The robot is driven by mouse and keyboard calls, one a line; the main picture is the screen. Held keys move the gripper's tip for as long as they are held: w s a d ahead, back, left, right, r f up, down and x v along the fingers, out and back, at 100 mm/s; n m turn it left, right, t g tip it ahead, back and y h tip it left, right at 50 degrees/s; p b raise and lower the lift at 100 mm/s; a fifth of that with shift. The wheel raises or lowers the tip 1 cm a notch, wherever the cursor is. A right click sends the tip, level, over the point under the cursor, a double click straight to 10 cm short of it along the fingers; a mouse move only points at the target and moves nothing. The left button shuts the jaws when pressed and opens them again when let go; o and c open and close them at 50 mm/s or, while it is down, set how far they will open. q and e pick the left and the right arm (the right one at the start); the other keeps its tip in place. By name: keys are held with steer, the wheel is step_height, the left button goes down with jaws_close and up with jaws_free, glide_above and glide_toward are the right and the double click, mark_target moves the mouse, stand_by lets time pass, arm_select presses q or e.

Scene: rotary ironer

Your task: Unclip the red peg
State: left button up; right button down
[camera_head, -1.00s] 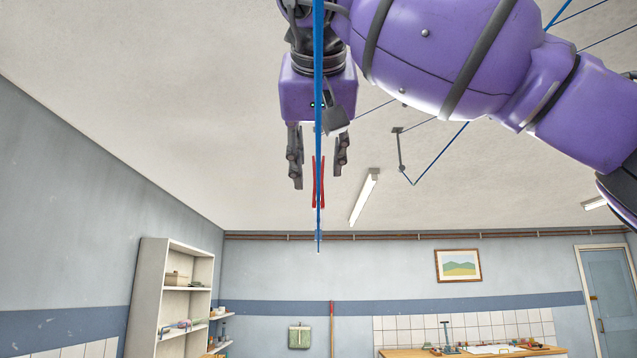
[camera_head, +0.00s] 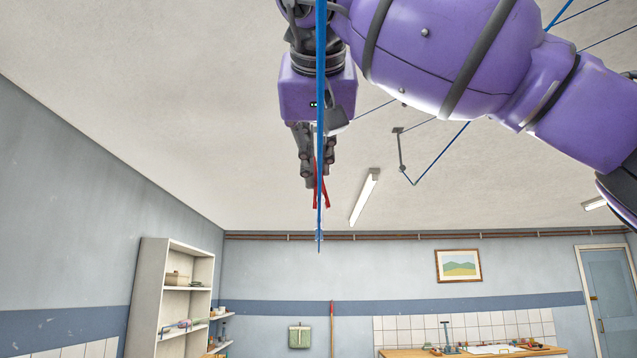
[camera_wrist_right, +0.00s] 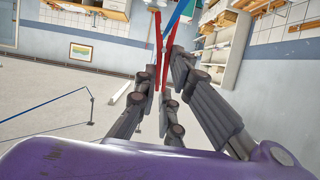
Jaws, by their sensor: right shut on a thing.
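The red peg (camera_head: 326,195) is in the middle of the head view, at the blue line (camera_head: 319,225). Its lower legs spread apart on either side of the line. My right gripper (camera_head: 317,183) points down from above and is shut on the peg's upper end. The fingers hide that end. In the right wrist view the red peg (camera_wrist_right: 158,45) stretches away from the fingers (camera_wrist_right: 166,95), its far legs apart with the blue line (camera_wrist_right: 180,14) by them. I cannot tell whether the legs touch the line. My left gripper is not in view.
More blue line (camera_head: 440,152) runs below the ceiling at right, past a grey bracket (camera_head: 398,150). A ceiling lamp (camera_head: 364,196) is behind. A shelf unit (camera_head: 150,290) and a workbench (camera_head: 400,353) stand far back. The air around the peg looks clear.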

stand_by(0.4)
steer(key=r, duration=0.2)
steer(key=d+r, duration=0.1)
steer(key=r, duration=0.2)
stand_by(0.8)
steer(key=shift+a, duration=0.3)
